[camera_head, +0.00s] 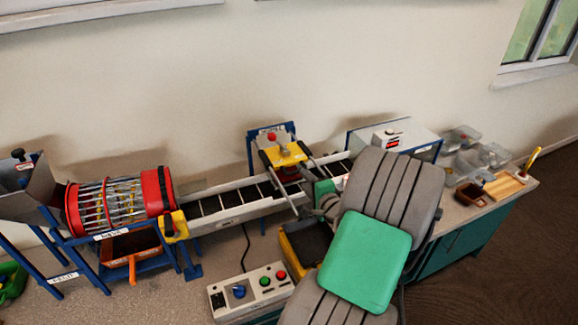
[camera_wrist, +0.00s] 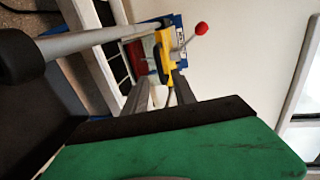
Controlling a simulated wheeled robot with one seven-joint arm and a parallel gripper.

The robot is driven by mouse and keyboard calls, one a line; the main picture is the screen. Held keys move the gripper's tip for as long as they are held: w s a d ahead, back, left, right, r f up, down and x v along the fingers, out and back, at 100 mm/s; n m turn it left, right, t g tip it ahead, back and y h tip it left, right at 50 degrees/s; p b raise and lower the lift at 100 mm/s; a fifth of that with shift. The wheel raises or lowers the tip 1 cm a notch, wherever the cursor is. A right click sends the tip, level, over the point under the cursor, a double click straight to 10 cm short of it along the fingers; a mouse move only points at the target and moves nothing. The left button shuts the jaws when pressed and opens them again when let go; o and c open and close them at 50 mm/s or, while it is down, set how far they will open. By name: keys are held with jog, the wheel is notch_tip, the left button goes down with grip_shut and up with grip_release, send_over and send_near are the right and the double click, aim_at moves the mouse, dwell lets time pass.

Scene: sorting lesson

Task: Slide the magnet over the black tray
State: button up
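The magnet (camera_head: 285,154) is a yellow block with a red knob, seated on two rails that cross above the conveyor. In the wrist view its yellow part (camera_wrist: 163,52) and red knob (camera_wrist: 201,28) lie just beyond my fingertips. The black tray (camera_head: 306,242), dark with a yellow edge, stands in front of the conveyor, partly hidden by my arm. My gripper (camera_wrist: 166,88) has its two grey fingers apart, with part of the yellow handle showing between or behind them. I cannot tell whether they touch it. In the head view my arm hides most of the gripper.
The conveyor (camera_head: 240,199) runs behind the tray. A control box (camera_head: 250,290) with coloured buttons stands left of the tray. A red-ended drum (camera_head: 115,204) is at the left. Clear bins (camera_head: 462,137) and a wooden board (camera_head: 503,187) lie on the right of the bench.

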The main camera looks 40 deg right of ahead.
aim_at(297, 172)
jog(key=p+x, duration=0.1)
jog(key=x, duration=0.6)
jog(key=shift+w+d+p, duration=0.1)
jog(key=shift+w+p, duration=0.05)
jog(key=shift+p, duration=0.25)
jog(key=shift+c, duration=0.2)
grip_shut()
dwell(0.6)
